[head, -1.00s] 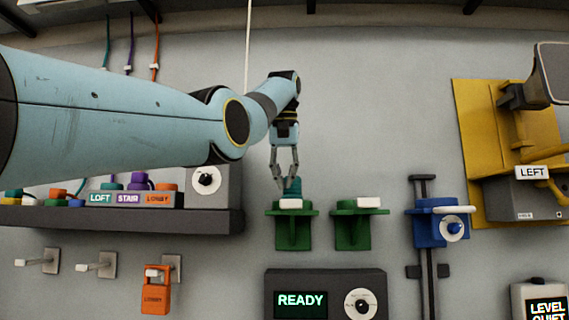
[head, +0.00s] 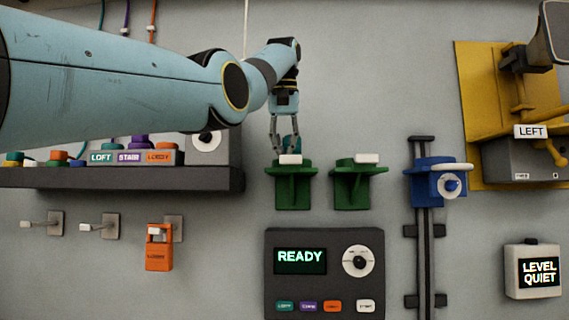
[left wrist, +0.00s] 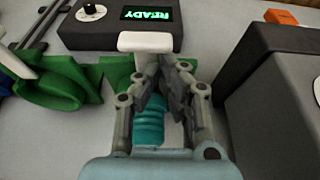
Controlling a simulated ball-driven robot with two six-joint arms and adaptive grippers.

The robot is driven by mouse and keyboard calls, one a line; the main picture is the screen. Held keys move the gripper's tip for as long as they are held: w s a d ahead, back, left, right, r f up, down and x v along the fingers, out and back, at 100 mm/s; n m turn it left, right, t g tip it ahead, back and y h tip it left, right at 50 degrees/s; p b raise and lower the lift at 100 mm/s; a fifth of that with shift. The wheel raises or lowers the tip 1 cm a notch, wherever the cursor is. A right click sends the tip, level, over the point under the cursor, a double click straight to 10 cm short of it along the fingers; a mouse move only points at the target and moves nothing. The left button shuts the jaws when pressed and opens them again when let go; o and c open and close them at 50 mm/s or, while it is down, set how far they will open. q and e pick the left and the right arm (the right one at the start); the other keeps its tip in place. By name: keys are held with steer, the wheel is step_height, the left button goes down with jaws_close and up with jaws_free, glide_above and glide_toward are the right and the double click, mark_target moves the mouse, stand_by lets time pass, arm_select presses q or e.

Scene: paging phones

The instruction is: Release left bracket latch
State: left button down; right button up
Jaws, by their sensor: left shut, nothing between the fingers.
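The left green bracket (head: 292,190) is on the wall, with a white latch (head: 290,159) across its front top. A teal ribbed piece (head: 294,143) stands in it, behind the latch. My left gripper (head: 281,149) points down just above the bracket, its fingertips close to the latch, shut and empty. In the left wrist view the fingers (left wrist: 165,68) are just behind the white latch (left wrist: 145,42), with the teal piece (left wrist: 149,122) below them. I cannot tell whether they touch the latch. My right gripper is not in view.
A second green bracket (head: 352,190) with a white latch stands to the right, then a blue slider (head: 437,185) on a rail. A grey shelf (head: 120,178) is on the left. A READY panel (head: 325,238) is below. A yellow plate (head: 480,100) is on the right.

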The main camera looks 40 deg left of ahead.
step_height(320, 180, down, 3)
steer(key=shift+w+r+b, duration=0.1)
steer(key=shift+b, duration=0.75)
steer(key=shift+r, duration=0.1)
